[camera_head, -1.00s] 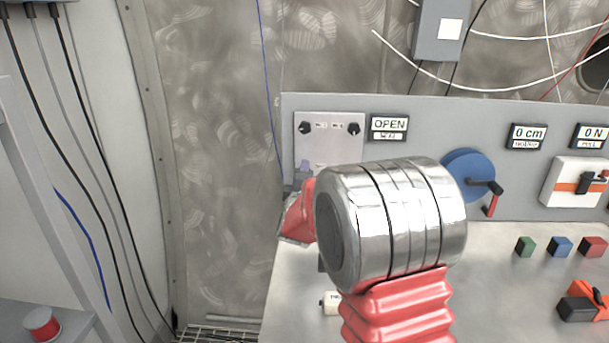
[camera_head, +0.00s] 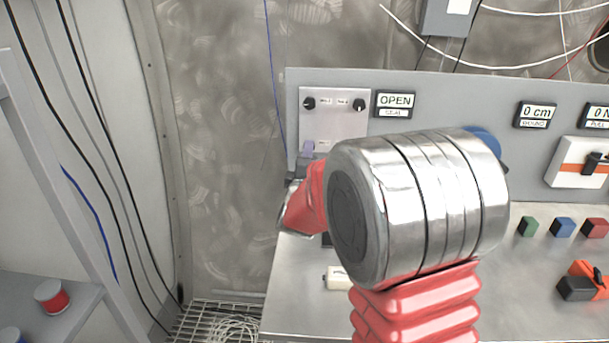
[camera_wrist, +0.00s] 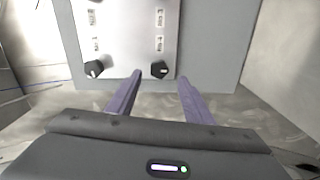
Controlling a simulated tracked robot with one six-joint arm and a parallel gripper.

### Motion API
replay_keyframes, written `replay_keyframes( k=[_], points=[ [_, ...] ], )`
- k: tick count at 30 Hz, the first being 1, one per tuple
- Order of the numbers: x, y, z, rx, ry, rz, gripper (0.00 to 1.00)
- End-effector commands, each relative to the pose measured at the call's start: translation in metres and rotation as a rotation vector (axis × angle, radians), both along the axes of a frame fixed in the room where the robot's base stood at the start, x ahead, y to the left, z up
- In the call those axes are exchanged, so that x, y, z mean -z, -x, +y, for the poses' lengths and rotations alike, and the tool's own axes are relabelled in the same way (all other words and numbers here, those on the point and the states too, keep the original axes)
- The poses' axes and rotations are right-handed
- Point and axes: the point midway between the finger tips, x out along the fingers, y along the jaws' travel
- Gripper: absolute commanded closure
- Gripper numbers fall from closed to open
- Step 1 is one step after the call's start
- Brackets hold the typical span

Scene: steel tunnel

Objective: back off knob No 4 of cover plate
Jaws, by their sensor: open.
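The cover plate (camera_head: 334,128) is a pale plate on the left of the grey panel. It shows two black knobs near its top corners, a left one (camera_head: 309,103) and a right one (camera_head: 359,104); my arm hides its lower part. In the wrist view the plate (camera_wrist: 125,38) shows two black knobs, one at left (camera_wrist: 95,69) and one at right (camera_wrist: 159,69). Their labels are too small to read, so I cannot tell which is No 4. My gripper (camera_wrist: 160,76) is open, its purple fingertips on either side of the right knob in the picture. I see no clear contact.
An OPEN display (camera_head: 395,104) sits right of the plate. A blue wheel (camera_head: 484,143) is mostly hidden behind my arm. Green, blue and red buttons (camera_head: 563,227) and an orange-black device (camera_head: 585,282) are on the desk at right. Cables hang at left and above.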

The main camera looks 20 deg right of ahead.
Motion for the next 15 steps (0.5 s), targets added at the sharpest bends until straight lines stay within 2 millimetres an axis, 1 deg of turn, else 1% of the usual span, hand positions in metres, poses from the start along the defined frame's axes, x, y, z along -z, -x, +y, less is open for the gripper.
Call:
replay_keyframes(
  k=[1,9,15],
  points=[
    [0.000,0.008,0.005,-0.002,0.001,0.001,0.53],
    [0.000,0.047,0.024,-0.003,0.001,0.000,0.53],
    [0.001,0.070,0.035,-0.003,0.000,0.002,0.53]
  ],
)
